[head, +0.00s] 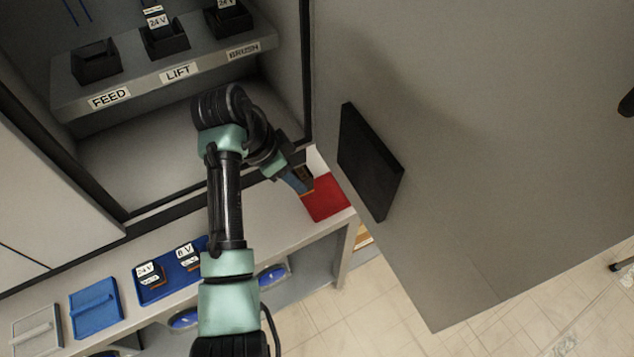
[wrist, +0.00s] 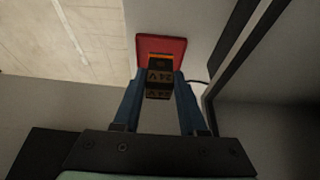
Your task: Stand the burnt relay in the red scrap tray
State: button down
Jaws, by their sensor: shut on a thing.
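The red scrap tray (head: 328,200) lies at the right end of the shelf below the cabinet. In the wrist view the red tray (wrist: 178,48) is straight past my fingertips. My gripper (head: 302,182) is at the tray's left edge in the head view. In the wrist view my gripper (wrist: 160,82) has its two blue fingers shut on the relay (wrist: 159,77), a dark block with an orange top edge. The relay appears over or in the tray; I cannot tell whether it touches the floor of the tray. My arm partly hides this area in the head view.
The open cabinet holds FEED, LIFT and BRUSH sockets; the FEED socket (head: 97,62) looks empty. The open cabinet door (head: 450,120) is close right of the red tray.

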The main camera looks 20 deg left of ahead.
aim_at(304, 172)
jog(key=x, duration=0.2)
jog(key=w+x, duration=0.1)
jog(key=x, duration=0.2)
jog(key=d+x, duration=0.1)
jog(key=x, duration=0.2)
jog(key=shift+w+d+r+b, duration=0.1)
jog(key=shift+w+r+b, duration=0.05)
jog(key=shift+r+b, duration=0.25)
jog(key=shift+w+d+f, duration=0.15)
jog(key=shift+f, duration=0.05)
jog(key=shift+f, duration=0.1)
jog(key=shift+c, duration=2.3)
grip_release()
jog(key=p+v, duration=0.1)
jog(key=v, duration=1.1)
jog(key=shift+p, duration=0.35)
